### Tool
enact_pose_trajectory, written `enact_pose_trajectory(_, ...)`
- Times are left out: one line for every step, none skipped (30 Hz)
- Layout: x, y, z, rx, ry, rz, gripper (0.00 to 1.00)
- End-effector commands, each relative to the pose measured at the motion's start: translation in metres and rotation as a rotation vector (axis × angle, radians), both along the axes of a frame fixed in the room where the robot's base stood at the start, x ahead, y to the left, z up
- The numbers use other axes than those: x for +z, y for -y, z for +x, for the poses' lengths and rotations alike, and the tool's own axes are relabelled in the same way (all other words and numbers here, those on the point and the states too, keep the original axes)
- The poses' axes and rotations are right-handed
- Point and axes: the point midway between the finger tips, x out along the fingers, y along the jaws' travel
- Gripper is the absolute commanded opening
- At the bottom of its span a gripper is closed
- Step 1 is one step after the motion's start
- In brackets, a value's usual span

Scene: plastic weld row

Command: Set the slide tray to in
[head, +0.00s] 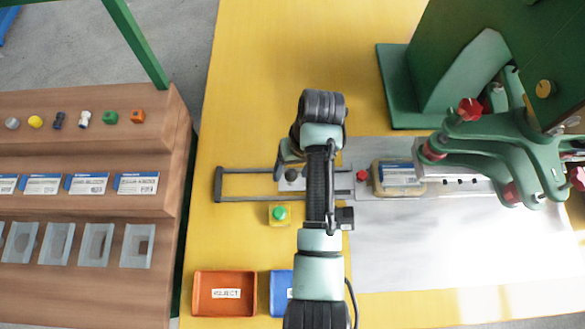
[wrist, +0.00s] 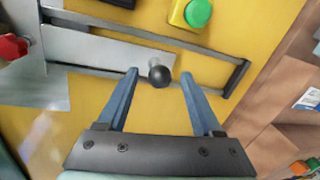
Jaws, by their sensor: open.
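The slide tray (wrist: 112,50) is a flat grey plate between two dark rails, with a black ball knob (wrist: 159,76) at its end. In the head view the knob (head: 291,175) shows just left of my arm, and part of the tray is hidden behind the arm. The plate lies between the closed rail end on the left and the work plate on the right. My gripper (wrist: 159,73) is open, with its two blue fingers on either side of the knob near the tips. Neither finger visibly touches it. My arm mostly covers the gripper in the head view.
A green button (head: 280,213) sits beside the rail frame (head: 218,186). An orange reject bin (head: 225,296) and a blue bin (head: 278,292) stand at the front. Green clamps with red knobs (head: 470,109) stand right. A wooden rack (head: 100,190) is at left.

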Motion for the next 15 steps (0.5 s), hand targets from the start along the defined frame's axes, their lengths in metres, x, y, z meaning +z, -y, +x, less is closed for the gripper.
enact_pose_trajectory(-0.0008, -0.0001, -0.0002, 0.0, 0.0, 0.0, 0.67)
enact_pose_trajectory(-0.0008, -0.0001, -0.0002, 0.0, 0.0, 0.0, 0.67)
enact_pose_trajectory(-0.0008, -0.0001, -0.0002, 0.0, 0.0, 0.0, 0.67)
enact_pose_trajectory(-0.0007, -0.0001, -0.0002, 0.0, 0.0, 0.0, 0.67)
enact_pose_trajectory(-0.0007, -0.0001, -0.0001, 0.0, 0.0, 0.0, 0.67)
enact_pose_trajectory(-0.0007, -0.0001, -0.0001, 0.0, 0.0, 0.0, 0.67)
enact_pose_trajectory(-0.0006, -0.0001, -0.0001, 0.0, -0.001, 0.0, 0.65)
enact_pose_trajectory(-0.0006, -0.0001, -0.0002, 0.0, -0.001, 0.0, 0.6)
enact_pose_trajectory(-0.0006, 0.0, -0.0002, 0.0, -0.001, 0.0, 0.53)
enact_pose_trajectory(-0.0006, 0.0, -0.0001, 0.0, 0.0, 0.0, 0.47)
enact_pose_trajectory(-0.0005, 0.0, -0.0001, 0.0, 0.0, 0.0, 0.42)
enact_pose_trajectory(-0.0005, 0.0, -0.0001, 0.0, 0.0, 0.0, 0.35)
enact_pose_trajectory(-0.0005, 0.0, -0.0001, 0.0, 0.0, 0.0, 0.29)
enact_pose_trajectory(-0.0004, 0.0, -0.0001, 0.0, 0.0, 0.0, 0.24)
enact_pose_trajectory(-0.0004, 0.0, -0.0001, 0.0, 0.0, 0.0, 0.17)
